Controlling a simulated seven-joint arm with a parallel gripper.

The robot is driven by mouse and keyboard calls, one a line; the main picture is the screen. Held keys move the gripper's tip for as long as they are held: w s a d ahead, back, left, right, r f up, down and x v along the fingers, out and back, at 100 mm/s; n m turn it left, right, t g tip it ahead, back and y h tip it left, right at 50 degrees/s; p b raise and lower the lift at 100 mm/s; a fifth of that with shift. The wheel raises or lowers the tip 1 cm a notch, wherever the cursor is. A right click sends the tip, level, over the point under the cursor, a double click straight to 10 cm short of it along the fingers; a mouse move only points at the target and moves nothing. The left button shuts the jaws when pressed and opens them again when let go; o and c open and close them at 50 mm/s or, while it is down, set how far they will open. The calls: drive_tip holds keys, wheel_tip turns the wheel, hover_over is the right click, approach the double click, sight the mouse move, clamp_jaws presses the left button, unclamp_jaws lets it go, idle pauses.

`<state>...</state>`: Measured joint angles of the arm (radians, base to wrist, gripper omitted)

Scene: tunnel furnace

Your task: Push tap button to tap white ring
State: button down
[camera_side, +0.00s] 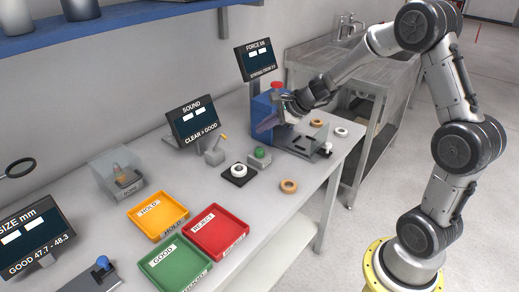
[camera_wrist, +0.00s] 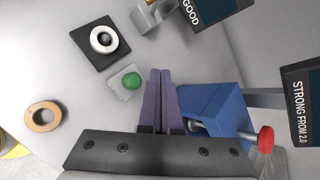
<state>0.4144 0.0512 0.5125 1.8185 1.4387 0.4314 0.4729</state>
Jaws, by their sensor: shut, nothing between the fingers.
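A white ring (camera_side: 239,170) lies flat on a black square pad (camera_side: 238,180) on the bench. It also shows in the wrist view (camera_wrist: 93,41), around a grey centre. A green button (camera_side: 260,152) sits on a small grey box (camera_side: 257,161) beside the pad; the button shows in the wrist view (camera_wrist: 132,82) too. My gripper (camera_side: 267,126) is shut and empty, above the bench in front of the blue machine. Its purple fingers (camera_wrist: 160,73) lie together, apart from the button, which is just left of their tips in the wrist view.
A blue machine (camera_wrist: 212,106) with a red knob (camera_wrist: 266,139) stands close to my fingers. A grey tapper unit (camera_side: 213,153) stands by the SOUND screen (camera_side: 194,120). A tan ring (camera_side: 288,186) lies near the bench edge. Yellow, red (camera_side: 218,251) and green trays lie in front.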

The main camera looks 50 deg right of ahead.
sight(263, 151)
drive_tip(key=shift+f, duration=2.15)
drive_tip(key=shift+f, duration=0.1)
idle(0.3)
drive_tip(key=shift+f, duration=0.3)
drive_tip(key=shift+f, duration=0.85)
idle(1.1)
drive_tip(key=shift+r, duration=1.25)
drive_tip(key=shift+r, duration=0.1)
drive_tip(key=shift+r, duration=2.4)
